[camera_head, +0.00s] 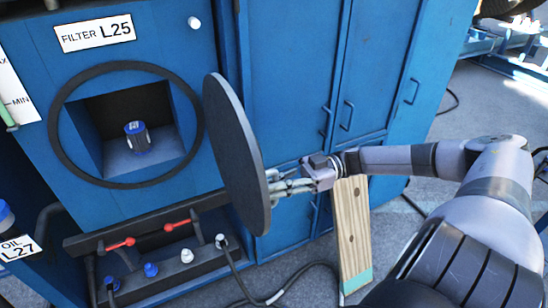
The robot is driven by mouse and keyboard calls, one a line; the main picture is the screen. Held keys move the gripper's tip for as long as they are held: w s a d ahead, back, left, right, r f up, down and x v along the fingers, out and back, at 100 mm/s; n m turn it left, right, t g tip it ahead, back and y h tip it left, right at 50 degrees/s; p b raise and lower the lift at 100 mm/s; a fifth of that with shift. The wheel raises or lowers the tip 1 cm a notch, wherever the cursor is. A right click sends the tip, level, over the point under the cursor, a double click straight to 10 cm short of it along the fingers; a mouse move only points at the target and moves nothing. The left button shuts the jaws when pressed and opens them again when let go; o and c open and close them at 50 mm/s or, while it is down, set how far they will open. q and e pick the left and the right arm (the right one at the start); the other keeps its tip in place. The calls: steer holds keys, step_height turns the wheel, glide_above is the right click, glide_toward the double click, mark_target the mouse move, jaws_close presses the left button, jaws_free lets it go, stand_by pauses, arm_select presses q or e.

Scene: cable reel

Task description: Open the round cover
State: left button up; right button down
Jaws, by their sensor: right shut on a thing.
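The round cover (232,150) is a dark grey disc, swung out to the right and seen nearly edge-on. It stands apart from the round opening with a black ring (192,151) in the blue cabinet front. My left gripper does not show.
Blue cabinet doors with handles (347,116) stand behind the cover and my right arm. A wooden board (351,225) leans below my right wrist. A panel with red levers (176,225) and several knobs lies below the opening. Cables (262,300) run along the floor, which is open at right.

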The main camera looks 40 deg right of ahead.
steer(key=shift+f, duration=0.1)
steer(key=c, duration=1.6)
jaws_free()
steer(key=v, duration=1.2)
steer(key=shift+w, duration=0.1)
